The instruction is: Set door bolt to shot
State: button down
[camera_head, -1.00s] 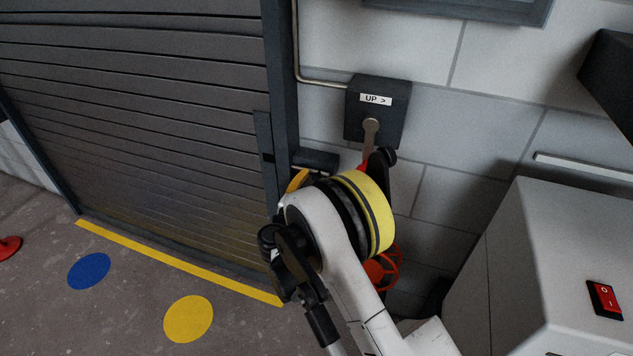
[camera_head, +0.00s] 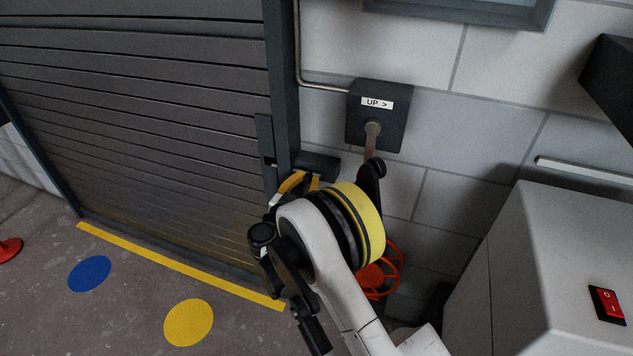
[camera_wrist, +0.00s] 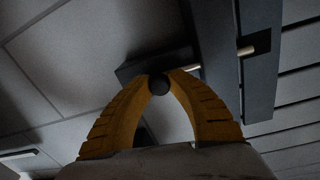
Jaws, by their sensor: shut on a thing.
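The door bolt has a dark block housing (camera_head: 317,165) on the wall beside the shutter's frame; it also shows in the wrist view (camera_wrist: 135,68). A dark round knob (camera_wrist: 159,85) sits between my yellow fingertips. My gripper (camera_head: 300,181) is shut on this knob, also in the wrist view (camera_wrist: 160,82). A short length of pale bolt rod (camera_wrist: 194,68) shows between the housing and the frame. A brass-coloured rod piece (camera_wrist: 247,50) shows in the slot of the door-side strip. The frame post hides the rod between these two spots. My wrist hides the knob in the head view.
The grey shutter (camera_head: 140,130) fills the left. A dark box labelled "UP >" (camera_head: 376,115) with a lever is above my wrist. A red handwheel (camera_head: 385,272) is behind my arm. A grey cabinet (camera_head: 555,260) with a red switch stands at right.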

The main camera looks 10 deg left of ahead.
jog(key=shift+w+a, duration=0.1)
jog(key=shift+a, duration=0.5)
jog(key=c, duration=1.2)
grip_release()
jog(key=shift+a, duration=0.1)
jog(key=s+a, duration=0.2)
jog(key=s, duration=0.9)
jog(key=shift+s+a, duration=0.15)
jog(key=shift+s, duration=0.25)
